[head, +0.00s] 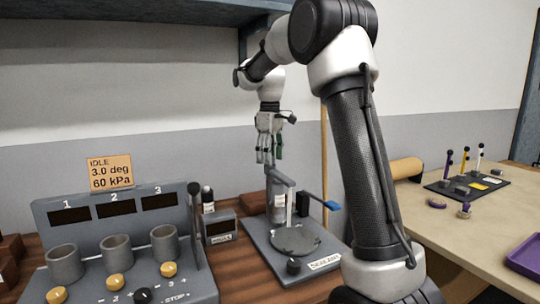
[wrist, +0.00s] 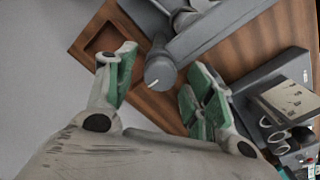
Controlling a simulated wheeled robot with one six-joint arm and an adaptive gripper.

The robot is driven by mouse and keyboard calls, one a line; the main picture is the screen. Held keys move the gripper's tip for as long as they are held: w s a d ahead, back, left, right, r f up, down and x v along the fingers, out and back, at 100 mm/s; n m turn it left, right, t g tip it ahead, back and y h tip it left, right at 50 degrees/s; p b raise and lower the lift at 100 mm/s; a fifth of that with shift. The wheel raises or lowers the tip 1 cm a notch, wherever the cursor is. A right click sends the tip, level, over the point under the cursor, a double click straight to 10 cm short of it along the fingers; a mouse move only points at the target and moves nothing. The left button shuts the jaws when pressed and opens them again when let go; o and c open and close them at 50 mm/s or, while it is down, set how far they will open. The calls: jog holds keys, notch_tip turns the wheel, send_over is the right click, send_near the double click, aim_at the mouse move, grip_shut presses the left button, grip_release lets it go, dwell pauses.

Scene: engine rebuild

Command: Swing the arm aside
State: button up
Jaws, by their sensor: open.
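My arm reaches up and over the left bench in the head view. My gripper (head: 269,156) hangs pointing down above the grey press-like stand (head: 297,241), close to its upright post. In the wrist view my gripper (wrist: 158,92) is open and empty, with green pads on its fingers. A grey cylindrical post end (wrist: 160,72) shows between and just beyond the fingers. I cannot tell whether anything touches it.
A console (head: 118,240) with three cups and yellow knobs stands at left, under an orange sign (head: 110,172). A dark shelf (head: 120,12) hangs above. At right a pale bench (head: 460,235) holds a black tool mat (head: 468,187) and a purple tray (head: 525,257).

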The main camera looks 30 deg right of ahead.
grip_shut()
jog(key=shift+m, duration=0.3)
jog(key=m, duration=0.3)
jog(key=shift+m, duration=0.3)
jog(key=m, duration=0.4)
jog(key=shift+m, duration=0.3)
jog(key=m, duration=0.4)
jog(key=shift+m, duration=2.6)
